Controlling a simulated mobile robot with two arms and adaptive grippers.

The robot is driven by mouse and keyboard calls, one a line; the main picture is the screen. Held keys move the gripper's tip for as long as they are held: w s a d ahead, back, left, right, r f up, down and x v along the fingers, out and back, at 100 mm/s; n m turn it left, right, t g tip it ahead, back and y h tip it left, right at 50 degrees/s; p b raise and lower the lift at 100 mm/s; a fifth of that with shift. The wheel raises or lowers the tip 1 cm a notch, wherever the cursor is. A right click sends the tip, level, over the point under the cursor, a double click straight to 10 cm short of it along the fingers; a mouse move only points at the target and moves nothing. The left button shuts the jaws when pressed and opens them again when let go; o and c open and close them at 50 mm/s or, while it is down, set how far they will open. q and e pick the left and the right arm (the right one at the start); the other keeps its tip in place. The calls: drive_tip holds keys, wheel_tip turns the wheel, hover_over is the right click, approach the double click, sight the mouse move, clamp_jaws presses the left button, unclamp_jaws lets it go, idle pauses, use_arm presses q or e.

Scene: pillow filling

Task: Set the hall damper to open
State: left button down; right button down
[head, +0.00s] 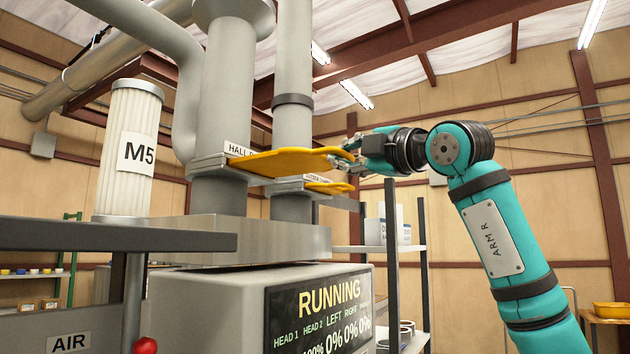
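The hall damper is a flat yellow slide plate (283,162) in a flange on the left grey duct, under a label of which "HALL D" can be read. The plate sticks far out of its slot to the right. My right gripper (343,157) comes from the right and is at the plate's outer handle end, with its fingers closed around the handle. The fingers hide part of that handle. My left gripper is not in view.
A second yellow damper handle (329,187) sits just below on the right duct and sticks out less. A machine screen (320,312) below reads RUNNING. A white filter marked M5 (128,150) stands at left. A shelf (385,249) stands behind at right.

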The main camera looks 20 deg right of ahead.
drive_tip(key=shift+s+d+f+b, duration=0.15)
drive_tip(key=shift+s+d+b, duration=0.2)
drive_tip(key=shift+s+d, duration=0.75)
drive_tip(key=shift+a, duration=0.15)
drive_tip(key=c, duration=1.7)
unclamp_jaws()
drive_tip(key=shift+s, duration=0.15)
drive_tip(key=o, duration=0.3)
drive_tip(key=shift+s+d, duration=0.2)
drive_tip(key=shift+s, duration=0.05)
drive_tip(key=shift+w+a, duration=0.1)
drive_tip(key=v, duration=1.2)
